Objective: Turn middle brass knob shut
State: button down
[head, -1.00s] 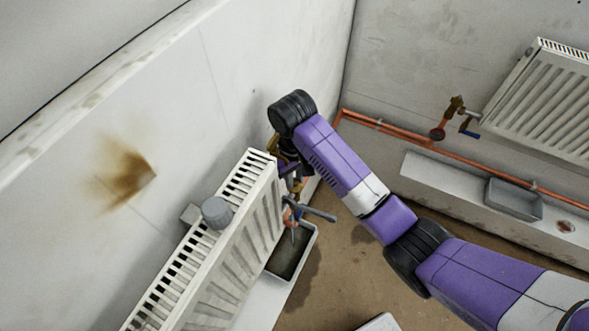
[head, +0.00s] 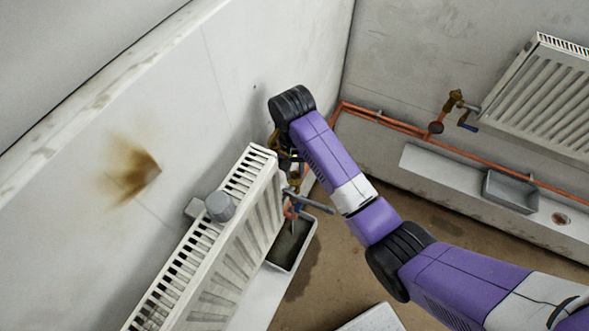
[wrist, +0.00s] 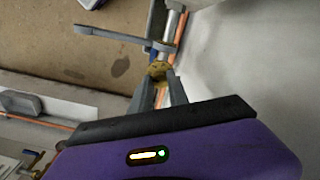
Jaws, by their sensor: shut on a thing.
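The brass knob (wrist: 157,69) shows in the wrist view, on a pipe run between my two grey fingers. My gripper (wrist: 160,79) is shut on it, with a finger on either side. In the head view my gripper (head: 288,170) is at the far end of the white radiator (head: 222,238), partly hidden by my wrist and the radiator's top corner. The knob itself cannot be made out clearly there. I cannot tell how far the knob is turned.
A long grey lever (wrist: 108,32) sticks out close beside the knob. A grey tray (head: 292,246) lies below the radiator end. Another radiator (head: 545,95) with brass and blue fittings hangs on the right wall, above copper pipes (head: 480,156) and a grey tray (head: 511,191).

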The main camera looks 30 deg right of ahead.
dwell(0.4)
jog(key=c, duration=1.3)
grip_release()
